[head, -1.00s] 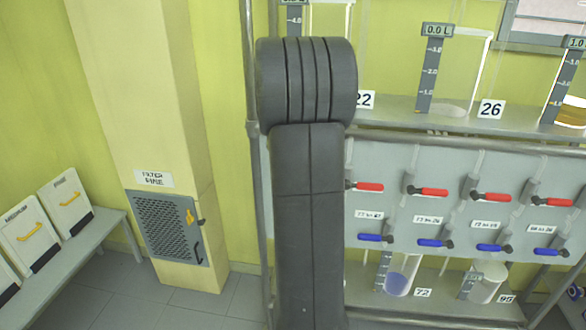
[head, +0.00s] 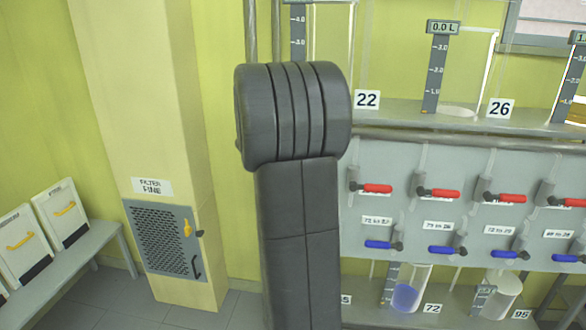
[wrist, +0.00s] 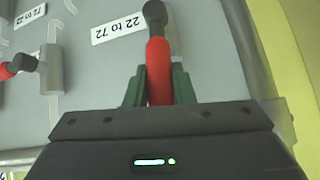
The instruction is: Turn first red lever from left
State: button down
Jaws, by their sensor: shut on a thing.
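My gripper (wrist: 158,88) is shut on the red lever (wrist: 158,62) in the wrist view, with a green-grey finger on each side of its handle. The lever's dark pivot (wrist: 154,12) is at the top of that view, next to the upside-down label "22 to 72" (wrist: 119,28). The handle runs from the pivot towards my gripper, roughly crosswise to the neighbouring red lever (wrist: 12,69). A strip of green wall lies to the right, past the panel edge. In the head view my arm hides my gripper and the held lever; other red levers (head: 375,188) show sticking out rightwards.
The grey panel (head: 470,170) also carries a lower row of blue levers (head: 447,250). Glass vessels stand on shelves above and below, with number plates such as "22" (head: 367,100). A pillar with a filter grille (head: 165,238) and a bench (head: 80,255) are at left.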

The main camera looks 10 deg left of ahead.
jog(key=shift+a+f+h+b, duration=0.1)
jog(key=shift+a+h+b, duration=0.2)
jog(key=shift+b, duration=0.3)
jog(key=c, duration=1.2)
grip_release()
jog(key=shift+c, duration=0.2)
jog(key=b+v, duration=0.1)
jog(key=v, duration=1.2)
jog(key=shift+s+r, duration=0.2)
jog(key=shift+r, duration=0.2)
